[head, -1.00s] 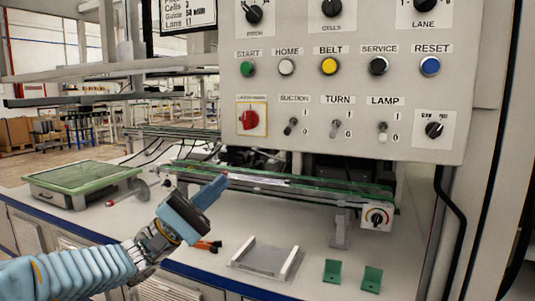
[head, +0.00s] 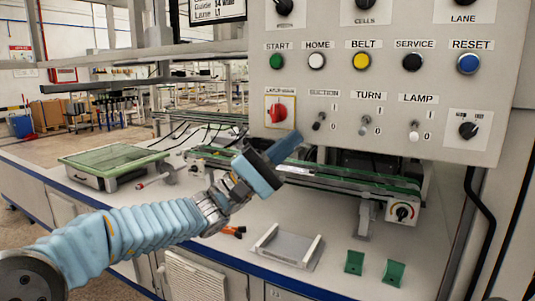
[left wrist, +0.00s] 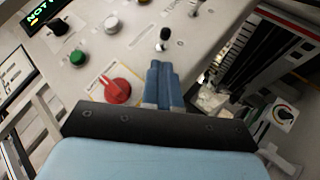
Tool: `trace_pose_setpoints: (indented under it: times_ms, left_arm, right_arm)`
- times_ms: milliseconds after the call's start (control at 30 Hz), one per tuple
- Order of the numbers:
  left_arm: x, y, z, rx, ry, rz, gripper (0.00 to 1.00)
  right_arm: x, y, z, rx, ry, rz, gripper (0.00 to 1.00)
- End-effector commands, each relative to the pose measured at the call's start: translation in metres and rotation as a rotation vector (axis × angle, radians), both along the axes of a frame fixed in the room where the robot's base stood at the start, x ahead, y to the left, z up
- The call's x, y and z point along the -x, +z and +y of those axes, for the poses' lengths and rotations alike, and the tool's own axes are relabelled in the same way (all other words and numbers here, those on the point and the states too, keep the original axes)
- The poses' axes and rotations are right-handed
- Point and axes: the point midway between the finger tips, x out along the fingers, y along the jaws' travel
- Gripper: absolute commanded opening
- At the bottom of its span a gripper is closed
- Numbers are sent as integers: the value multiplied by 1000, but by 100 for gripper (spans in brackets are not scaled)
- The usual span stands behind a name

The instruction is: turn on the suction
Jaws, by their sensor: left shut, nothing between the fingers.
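The suction switch (head: 319,121) is a small toggle with a dark knob on the grey control panel (head: 390,90), under the SUCTION label. Its lever slants down toward the 0 mark in the head view. The switch also shows in the left wrist view (left wrist: 164,37), just beyond my fingertips. My left gripper (head: 290,142) is shut and empty, with its blue fingers pointing up toward the panel, below and left of the switch. In the left wrist view its fingers (left wrist: 158,70) lie close together, apart from the switch. My right gripper is not in view.
A red rotary switch (head: 278,112) is left of the suction switch, close to my fingers. TURN (head: 365,125) and LAMP (head: 414,131) toggles are to its right. A conveyor (head: 350,180) runs below the panel. A green-topped tray (head: 112,162) stands at the left.

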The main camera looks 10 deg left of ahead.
Motion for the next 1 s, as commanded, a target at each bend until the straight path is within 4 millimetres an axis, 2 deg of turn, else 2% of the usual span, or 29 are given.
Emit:
trace_pose_setpoints:
  times_ms: [100, 267, 1000]
  left_arm:
    - [8, 9, -11, 0, -1, 0, 0]
    - [12, 13, -18, 0, 0, 0, 0]
    - [15, 16, -17, -18, 1, 57, 0]
  right_arm:
    - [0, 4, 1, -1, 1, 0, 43]
    - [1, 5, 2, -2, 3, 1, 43]
    - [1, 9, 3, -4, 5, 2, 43]
